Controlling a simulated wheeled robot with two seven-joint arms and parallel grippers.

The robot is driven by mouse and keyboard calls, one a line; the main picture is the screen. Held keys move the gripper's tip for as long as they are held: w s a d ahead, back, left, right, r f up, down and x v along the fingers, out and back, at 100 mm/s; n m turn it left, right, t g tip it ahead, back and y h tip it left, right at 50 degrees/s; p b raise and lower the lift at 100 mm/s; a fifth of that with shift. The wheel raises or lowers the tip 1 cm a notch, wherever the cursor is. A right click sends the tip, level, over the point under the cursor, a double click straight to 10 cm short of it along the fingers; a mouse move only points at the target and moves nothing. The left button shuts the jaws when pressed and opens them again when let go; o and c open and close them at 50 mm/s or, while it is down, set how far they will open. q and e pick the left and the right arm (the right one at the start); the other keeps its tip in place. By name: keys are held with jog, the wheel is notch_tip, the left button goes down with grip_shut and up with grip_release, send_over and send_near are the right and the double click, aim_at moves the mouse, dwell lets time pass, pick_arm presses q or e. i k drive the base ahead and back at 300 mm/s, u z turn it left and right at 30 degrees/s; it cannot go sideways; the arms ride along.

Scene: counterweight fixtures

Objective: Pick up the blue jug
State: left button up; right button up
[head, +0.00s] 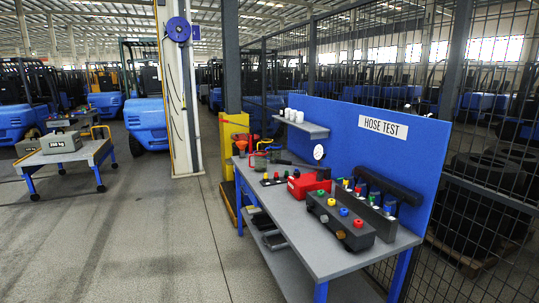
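I cannot make out a blue jug in the head view. The blue things I can tell are a panel, cart and bench legs, a reel and forklifts. Neither of my grippers is in view.
A grey workbench (352,262) stands at right before a blue HOSE TEST panel (408,163). It holds a red box (306,186), grey blocks with coloured knobs (338,222) and a black cylinder (392,188). A weight cart (92,152) stands left. The floor (150,240) between is clear.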

aim_at(275, 149)
jog(key=u, duration=0.6)
jog(key=i, duration=4.65)
jog(key=z, duration=2.9)
